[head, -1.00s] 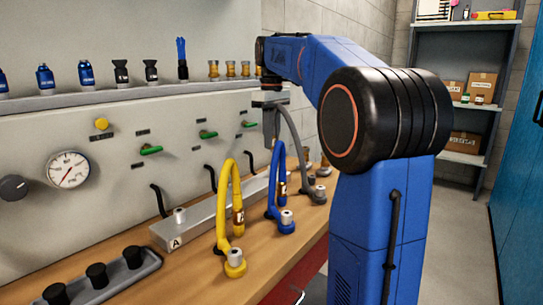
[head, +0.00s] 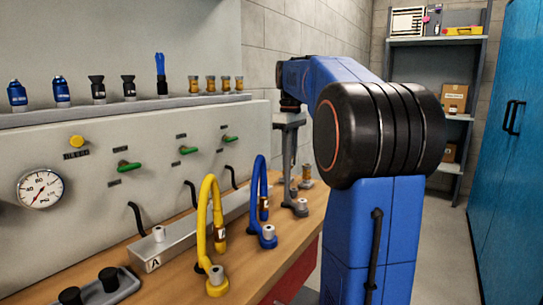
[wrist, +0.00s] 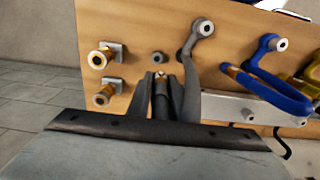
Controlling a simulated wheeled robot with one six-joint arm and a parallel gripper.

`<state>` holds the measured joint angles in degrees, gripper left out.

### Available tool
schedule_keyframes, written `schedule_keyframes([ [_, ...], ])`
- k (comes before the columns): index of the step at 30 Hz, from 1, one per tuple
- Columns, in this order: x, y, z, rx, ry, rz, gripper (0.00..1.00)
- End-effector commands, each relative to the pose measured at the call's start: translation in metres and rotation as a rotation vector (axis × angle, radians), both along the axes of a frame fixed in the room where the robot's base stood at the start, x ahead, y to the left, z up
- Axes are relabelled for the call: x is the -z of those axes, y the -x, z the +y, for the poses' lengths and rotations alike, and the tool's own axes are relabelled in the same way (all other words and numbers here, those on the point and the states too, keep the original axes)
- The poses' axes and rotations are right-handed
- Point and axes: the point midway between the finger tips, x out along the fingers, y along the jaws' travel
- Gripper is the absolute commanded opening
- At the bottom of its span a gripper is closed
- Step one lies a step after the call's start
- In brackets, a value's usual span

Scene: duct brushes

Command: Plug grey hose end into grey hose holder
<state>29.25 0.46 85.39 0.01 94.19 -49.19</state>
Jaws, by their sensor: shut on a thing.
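My gripper (wrist: 161,84) points down at the wooden bench in the wrist view, with its fingers shut on the grey hose end (wrist: 160,76). Only a small tip of it shows between the dark fingers. The grey hose (wrist: 191,82) runs up close beside the right finger. The grey hose holder (wrist: 203,27), a grey ring with a pale hex fitting, stands above and right of the fingers, apart from them. In the head view my gripper (head: 288,160) hangs over the bench's far end, just behind the grey holder (head: 300,207). The held end is hard to make out there.
A blue hose (head: 257,190) and a yellow hose (head: 203,215) stand nearer on the bench. Two brass fittings (wrist: 100,58) and a small grey stud (wrist: 158,58) sit near my gripper. A grey manifold block (head: 165,245) lies along the wall panel (head: 80,150).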

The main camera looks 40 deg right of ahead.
Motion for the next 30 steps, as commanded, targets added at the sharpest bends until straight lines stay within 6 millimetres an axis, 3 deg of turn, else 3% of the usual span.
schedule_keyframes([
  [6, 0.003, 0.009, -0.013, 0.000, 0.000, 0.000, 0.00],
  [20, 0.007, 0.009, -0.013, 0.000, 0.000, 0.000, 0.00],
  [30, 0.031, 0.010, -0.012, 0.000, -0.001, 0.001, 0.00],
])
